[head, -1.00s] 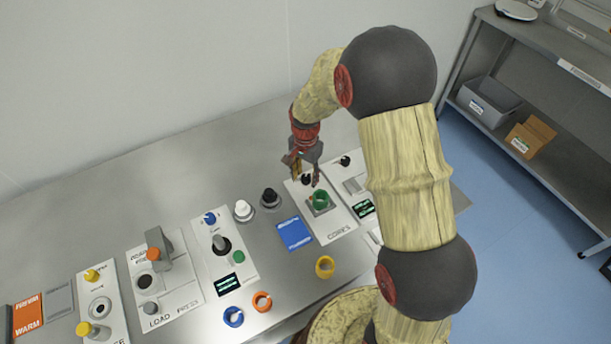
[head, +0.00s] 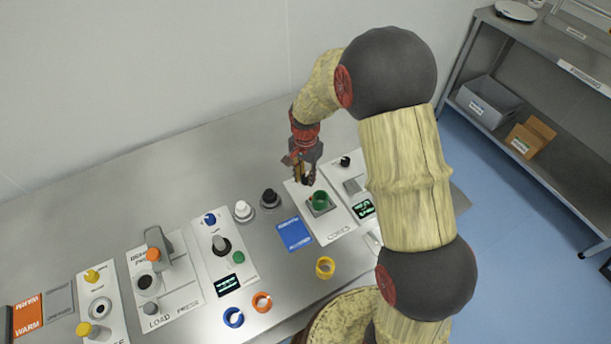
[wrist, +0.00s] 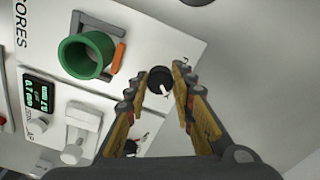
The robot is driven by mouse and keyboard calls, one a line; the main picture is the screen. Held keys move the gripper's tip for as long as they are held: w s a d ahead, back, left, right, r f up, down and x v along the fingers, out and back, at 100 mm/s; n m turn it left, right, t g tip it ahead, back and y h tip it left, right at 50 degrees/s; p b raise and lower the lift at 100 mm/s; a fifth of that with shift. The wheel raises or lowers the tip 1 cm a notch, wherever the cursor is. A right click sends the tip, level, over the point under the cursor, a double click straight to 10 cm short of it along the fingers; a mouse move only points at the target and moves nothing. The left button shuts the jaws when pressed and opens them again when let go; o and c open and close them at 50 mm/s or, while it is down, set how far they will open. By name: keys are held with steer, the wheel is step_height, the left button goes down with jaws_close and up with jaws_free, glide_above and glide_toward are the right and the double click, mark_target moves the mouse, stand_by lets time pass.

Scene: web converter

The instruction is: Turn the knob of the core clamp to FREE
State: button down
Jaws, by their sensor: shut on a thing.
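The core clamp's knob (wrist: 160,79) is a small round black knob with a white mark, on the white CORES panel (head: 338,230). In the wrist view it sits between the two yellow-brown fingers of my gripper (wrist: 158,75). My gripper is shut on it. The lettering around the knob is mostly hidden or too small to read.
A neighbouring panel to the right has a black knob (head: 344,161) and a lit display (head: 363,208). A yellow ring (head: 325,267) lies in front. The bench behind is clear.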

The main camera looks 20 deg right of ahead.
steer(key=n+p, duration=0.2)
steer(key=n, duration=0.1)
steer(key=shift+r, duration=0.15)
steer(key=n+p, duration=0.2)
steer(key=n, duration=0.2)
steer(key=shift+n, duration=0.3)
steer(key=n+p, duration=0.2)
steer(key=n, duration=0.2)
steer(key=shift+d, duration=0.1)
steer(key=shift+n+p, duration=0.5)
steer(key=shift+n, duration=1.6)
steer(key=c, duration=1.5)
jaws_free()
